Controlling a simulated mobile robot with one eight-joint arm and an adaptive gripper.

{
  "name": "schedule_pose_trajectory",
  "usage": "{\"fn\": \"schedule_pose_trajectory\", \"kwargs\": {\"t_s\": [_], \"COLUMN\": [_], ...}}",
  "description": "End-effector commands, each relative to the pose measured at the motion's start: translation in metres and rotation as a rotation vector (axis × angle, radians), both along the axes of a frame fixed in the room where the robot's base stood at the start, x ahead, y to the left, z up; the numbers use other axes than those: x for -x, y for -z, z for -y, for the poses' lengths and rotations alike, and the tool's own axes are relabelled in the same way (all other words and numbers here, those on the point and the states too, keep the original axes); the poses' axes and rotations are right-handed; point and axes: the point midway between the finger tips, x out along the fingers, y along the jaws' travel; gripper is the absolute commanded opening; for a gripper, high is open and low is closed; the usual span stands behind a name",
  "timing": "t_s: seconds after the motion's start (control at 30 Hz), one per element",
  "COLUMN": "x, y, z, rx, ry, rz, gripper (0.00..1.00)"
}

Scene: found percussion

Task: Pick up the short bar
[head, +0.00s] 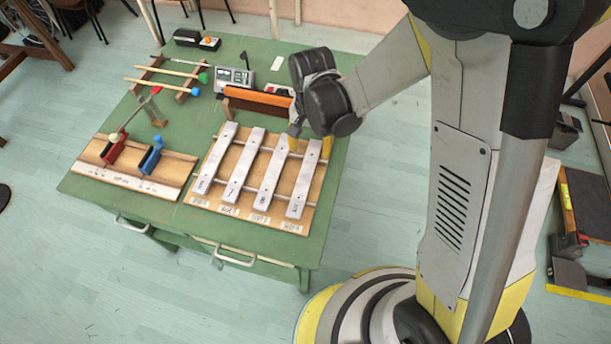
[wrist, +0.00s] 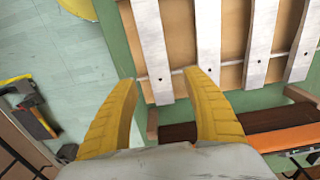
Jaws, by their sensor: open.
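Several pale metal bars lie side by side on a wooden board (head: 276,220) with two thin cross rails on the green table. The rightmost bar (head: 301,185) looks no longer than its neighbours; I cannot tell surely which bar is the short one. My gripper (head: 310,147) is open at the far end of that rightmost bar, pointing down. In the wrist view, the yellow fingers of my gripper (wrist: 159,77) lie to either side of this bar (wrist: 151,38), apart from it as far as I can see. The neighbouring bar (wrist: 208,42) is right of the fingers there.
A wooden board with a red clamp (head: 115,149) and a blue clamp (head: 151,155) is at left. Mallets (head: 163,83) rest on a rack behind. The front right tabletop is clear.

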Motion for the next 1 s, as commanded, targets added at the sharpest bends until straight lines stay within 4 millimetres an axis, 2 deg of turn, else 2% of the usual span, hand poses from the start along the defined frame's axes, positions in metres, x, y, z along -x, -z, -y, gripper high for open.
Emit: {"fn": "schedule_pose_trajectory", "kwargs": {"t_s": [0.27,0.53,0.7,0.73,1.0], "x": [0.002,0.002,0.002,0.002,0.002], "y": [0.044,0.047,0.046,0.046,0.047], "z": [0.001,0.001,0.001,0.001,0.001], "rx": [0.000,0.000,0.000,0.000,0.000], "ry": [0.000,0.000,0.000,0.000,0.000], "rz": [0.000,0.000,0.000,0.000,0.000], "gripper": [0.58,0.56,0.04,0.00,0.00]}}
